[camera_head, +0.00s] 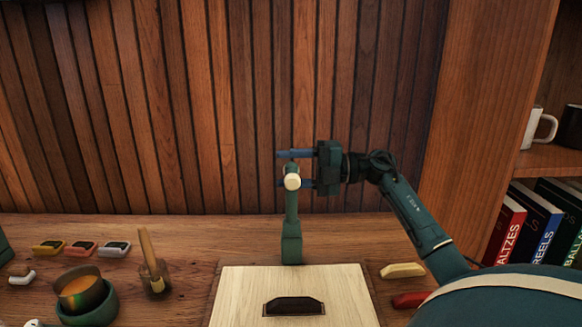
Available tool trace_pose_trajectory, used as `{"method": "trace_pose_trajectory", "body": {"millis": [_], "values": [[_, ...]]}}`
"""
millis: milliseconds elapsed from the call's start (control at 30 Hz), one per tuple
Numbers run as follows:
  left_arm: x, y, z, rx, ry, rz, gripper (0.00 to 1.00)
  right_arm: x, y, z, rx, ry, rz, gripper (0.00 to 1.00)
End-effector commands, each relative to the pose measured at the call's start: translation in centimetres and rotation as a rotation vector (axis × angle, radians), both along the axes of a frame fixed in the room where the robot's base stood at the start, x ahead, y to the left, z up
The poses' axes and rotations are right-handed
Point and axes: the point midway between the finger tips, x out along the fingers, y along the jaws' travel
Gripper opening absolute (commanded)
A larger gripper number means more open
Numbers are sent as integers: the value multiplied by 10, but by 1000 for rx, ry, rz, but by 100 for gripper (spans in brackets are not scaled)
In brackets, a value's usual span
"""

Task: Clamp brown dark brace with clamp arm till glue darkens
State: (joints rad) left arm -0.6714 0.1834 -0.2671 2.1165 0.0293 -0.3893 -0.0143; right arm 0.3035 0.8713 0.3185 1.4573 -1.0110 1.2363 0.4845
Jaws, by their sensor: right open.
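The dark brown brace (293,306) lies on a pale wooden board (345,290) at the front middle of the bench. A brownish rim shows around the brace; I cannot tell whether it is glue. Behind the board stands a green clamp post (291,246), with its upright arm topped by a cream round end (292,182). My right gripper (292,169) is open, with one blue finger above the cream end and one near or behind its lower side. I cannot tell whether the fingers touch it. My left gripper is not in view.
At left are a green holder with an amber-filled cup (83,292), a brush in a jar (153,272) and several small coloured blocks (82,248). A cream piece (402,270) and a red piece (410,299) lie right of the board. A bookshelf (485,140) stands at right.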

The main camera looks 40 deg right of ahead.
Motion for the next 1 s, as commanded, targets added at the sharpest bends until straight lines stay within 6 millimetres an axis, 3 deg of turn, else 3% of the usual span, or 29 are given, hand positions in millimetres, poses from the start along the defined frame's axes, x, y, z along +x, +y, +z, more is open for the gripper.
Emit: {"method": "trace_pose_trajectory", "body": {"millis": [167,767,1000], "values": [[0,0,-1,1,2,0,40,0,0,0,0,0,0,49],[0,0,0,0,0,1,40,0,-1,0,0,0,0,0],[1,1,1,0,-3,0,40,0,0,0,-1,-2,0,0]]}}
